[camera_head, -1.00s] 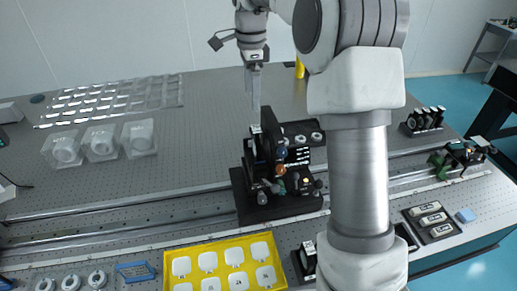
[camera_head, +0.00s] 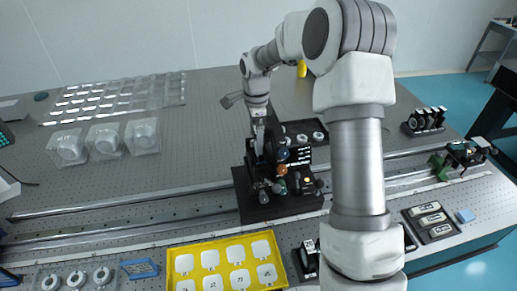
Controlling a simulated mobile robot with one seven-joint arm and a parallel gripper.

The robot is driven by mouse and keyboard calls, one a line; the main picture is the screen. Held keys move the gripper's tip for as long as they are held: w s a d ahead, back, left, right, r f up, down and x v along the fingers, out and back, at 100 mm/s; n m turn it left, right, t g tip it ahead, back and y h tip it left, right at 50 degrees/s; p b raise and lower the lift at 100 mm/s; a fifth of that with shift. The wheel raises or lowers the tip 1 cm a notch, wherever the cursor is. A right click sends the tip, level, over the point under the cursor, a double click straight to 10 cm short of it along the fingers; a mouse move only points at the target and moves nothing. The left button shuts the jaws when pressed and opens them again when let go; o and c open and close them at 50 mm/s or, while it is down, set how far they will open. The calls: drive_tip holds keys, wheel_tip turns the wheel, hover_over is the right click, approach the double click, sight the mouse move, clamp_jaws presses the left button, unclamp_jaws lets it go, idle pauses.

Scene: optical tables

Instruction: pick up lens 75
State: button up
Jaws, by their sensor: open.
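I cannot tell which thing is lens 75, as the small labels are not clearly readable. The yellow tray (camera_head: 222,246) at the front holds several white rounded-square pieces with small markings, some of them number-like. Several white ring-shaped pieces (camera_head: 75,279) stand at the front left. My gripper (camera_head: 258,143) is open and points down at the upper left of the black optical mount assembly (camera_head: 266,180), in the middle of the table. Its fingertips are hard to make out against the dark mount, and I cannot tell whether they touch it.
Three clear boxes (camera_head: 104,141) with round parts stand at the left, before a clear multi-compartment tray (camera_head: 114,95). A black tray (camera_head: 309,144) with round parts lies behind the mount. Long rails (camera_head: 120,202) cross the table. Black mounts (camera_head: 425,121) stand right. The back middle is clear.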

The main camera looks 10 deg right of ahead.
drive_tip(key=shift+f, duration=1.35)
drive_tip(key=shift+r, duration=0.1)
drive_tip(key=c, duration=1.3)
